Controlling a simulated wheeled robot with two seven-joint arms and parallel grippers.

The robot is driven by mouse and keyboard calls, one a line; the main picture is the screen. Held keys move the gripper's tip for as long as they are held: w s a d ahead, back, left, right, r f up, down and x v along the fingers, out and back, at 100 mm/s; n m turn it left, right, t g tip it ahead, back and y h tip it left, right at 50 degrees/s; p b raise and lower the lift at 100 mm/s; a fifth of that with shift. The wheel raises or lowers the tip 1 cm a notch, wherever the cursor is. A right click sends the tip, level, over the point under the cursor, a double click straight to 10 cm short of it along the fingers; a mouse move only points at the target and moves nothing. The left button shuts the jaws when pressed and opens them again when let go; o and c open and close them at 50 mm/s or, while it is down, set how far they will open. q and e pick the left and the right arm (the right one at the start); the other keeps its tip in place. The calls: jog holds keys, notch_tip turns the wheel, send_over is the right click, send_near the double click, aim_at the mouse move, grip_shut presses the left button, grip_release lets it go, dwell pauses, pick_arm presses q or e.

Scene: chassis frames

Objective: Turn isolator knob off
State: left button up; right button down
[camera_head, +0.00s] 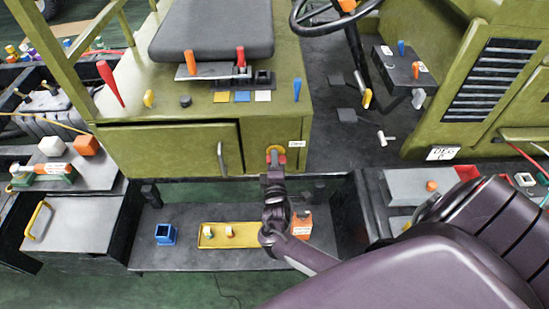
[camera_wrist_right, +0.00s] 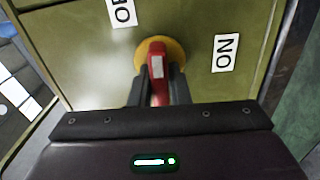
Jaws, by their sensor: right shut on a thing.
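The isolator knob (camera_wrist_right: 157,68) is a red handle on a yellow round plate (camera_wrist_right: 175,50), on the front of the olive green chassis panel. It also shows in the head view, where the yellow plate (camera_head: 275,150) sits just right of the cabinet door. My right gripper (camera_wrist_right: 157,88) is shut on the red handle, one dark finger on each side. In the wrist view the handle runs roughly upright. A white ON label (camera_wrist_right: 225,52) is right of the knob. Another white label (camera_wrist_right: 122,12), cut off by the frame, is up and left. My left gripper is not in view.
The cabinet door handle (camera_head: 223,158) is close left of my right gripper. Below is a dark shelf with a blue box (camera_head: 165,234), a yellow tray (camera_head: 247,242) and an orange block (camera_head: 301,224). Levers and a seat (camera_head: 212,28) are above.

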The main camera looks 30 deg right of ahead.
jog(key=shift+n, duration=0.4)
jog(key=shift+f, duration=0.1)
jog(key=c, duration=1.4)
grip_release()
jog(key=b+v, duration=0.1)
jog(key=v, duration=0.7)
